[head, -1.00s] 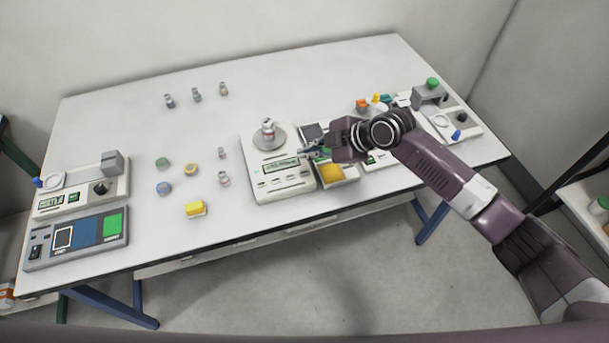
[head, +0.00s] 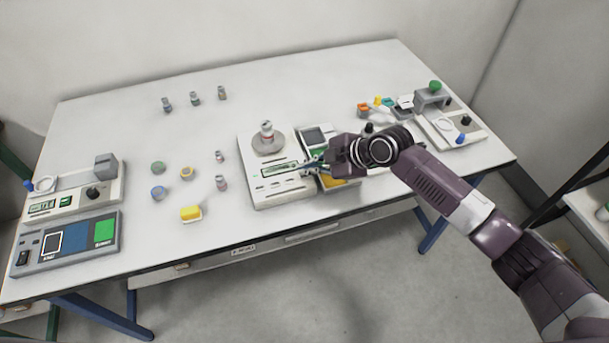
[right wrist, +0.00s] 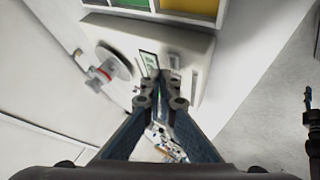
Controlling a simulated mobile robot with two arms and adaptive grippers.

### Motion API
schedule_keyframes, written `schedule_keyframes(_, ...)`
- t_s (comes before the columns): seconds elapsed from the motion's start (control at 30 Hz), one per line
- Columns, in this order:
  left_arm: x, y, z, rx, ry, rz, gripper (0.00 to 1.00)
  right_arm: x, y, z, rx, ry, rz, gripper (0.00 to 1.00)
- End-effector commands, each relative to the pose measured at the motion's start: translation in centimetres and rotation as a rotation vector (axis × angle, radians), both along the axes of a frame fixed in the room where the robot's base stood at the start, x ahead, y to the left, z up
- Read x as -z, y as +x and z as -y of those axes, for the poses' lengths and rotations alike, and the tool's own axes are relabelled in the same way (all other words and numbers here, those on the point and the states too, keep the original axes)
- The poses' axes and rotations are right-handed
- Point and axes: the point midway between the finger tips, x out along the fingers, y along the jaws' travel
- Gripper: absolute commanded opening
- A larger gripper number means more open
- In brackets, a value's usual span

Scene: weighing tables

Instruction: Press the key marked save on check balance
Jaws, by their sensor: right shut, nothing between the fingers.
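A white balance (head: 283,197) stands at the middle of the table's front half. A small vial with a red band (head: 267,130) stands on its round pan. The balance also shows in the right wrist view (right wrist: 205,45), with its display (right wrist: 149,62) and the vial (right wrist: 101,74). Its keys are small and their markings cannot be read. My right gripper (head: 304,166) is shut and empty, its tips over the right part of the balance, near the display. In the right wrist view its fingertips (right wrist: 168,85) hide part of the front panel. Contact cannot be judged. My left gripper is not in view.
Several vials and jars (head: 187,173) and a yellow item (head: 190,213) stand to the left. Other devices (head: 68,241) sit at both table ends.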

Motion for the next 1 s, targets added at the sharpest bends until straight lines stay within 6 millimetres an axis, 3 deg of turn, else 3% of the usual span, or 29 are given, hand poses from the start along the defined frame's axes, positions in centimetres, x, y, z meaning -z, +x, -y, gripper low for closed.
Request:
schedule_keyframes(0.77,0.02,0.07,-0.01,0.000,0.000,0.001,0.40,0.03,0.01,0.02,0.000,0.000,0.000,0.00)
schedule_keyframes(1.0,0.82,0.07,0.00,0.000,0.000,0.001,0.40,0.85,-0.01,0.01,0.000,0.000,0.000,0.00)
